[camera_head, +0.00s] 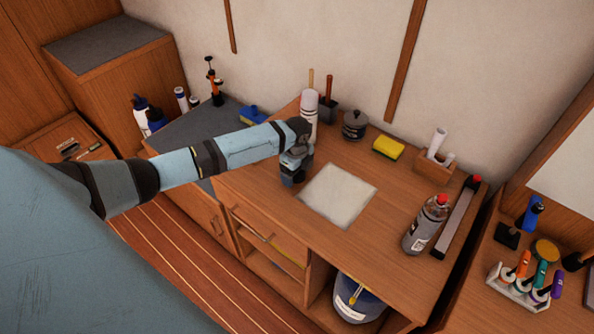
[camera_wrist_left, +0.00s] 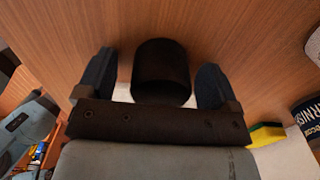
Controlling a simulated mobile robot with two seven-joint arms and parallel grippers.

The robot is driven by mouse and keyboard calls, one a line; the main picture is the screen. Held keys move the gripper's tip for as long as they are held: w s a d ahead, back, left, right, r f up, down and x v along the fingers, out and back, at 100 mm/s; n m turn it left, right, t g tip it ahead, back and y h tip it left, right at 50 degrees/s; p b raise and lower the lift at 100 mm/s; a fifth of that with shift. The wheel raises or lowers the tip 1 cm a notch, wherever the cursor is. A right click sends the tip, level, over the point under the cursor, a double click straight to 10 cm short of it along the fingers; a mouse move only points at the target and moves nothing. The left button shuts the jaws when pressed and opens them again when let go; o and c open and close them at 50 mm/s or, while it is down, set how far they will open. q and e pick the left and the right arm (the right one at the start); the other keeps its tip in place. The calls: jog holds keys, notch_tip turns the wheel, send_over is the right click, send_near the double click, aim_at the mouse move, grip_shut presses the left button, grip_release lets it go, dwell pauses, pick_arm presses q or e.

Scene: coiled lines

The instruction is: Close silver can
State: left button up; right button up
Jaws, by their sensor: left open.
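My left gripper (camera_head: 290,177) is low over the wooden bench, beside the left edge of a pale square sheet. In the left wrist view its two fingers (camera_wrist_left: 160,80) are apart. A dark cylinder (camera_wrist_left: 163,72) stands between them, with space on both sides; I cannot tell what it belongs to. A white and red can (camera_head: 309,108) stands behind the gripper, partly hidden by my arm. I cannot tell which is the silver can. My right gripper is out of view.
The pale sheet (camera_head: 338,195) lies flat in mid-bench. A yellow sponge (camera_head: 388,148) and a wooden holder with rolls (camera_head: 433,166) are at the back. A grey bottle with a red cap (camera_head: 425,225) stands at front right. Bare wood surrounds the sheet.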

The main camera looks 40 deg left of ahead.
pick_arm(q)
jog(key=c, duration=1)
jog(key=shift+r, duration=0.15)
notch_tip(320, 180, up, 20)
jog(key=shift+f+b, duration=0.1)
jog(key=shift+b, duration=0.55)
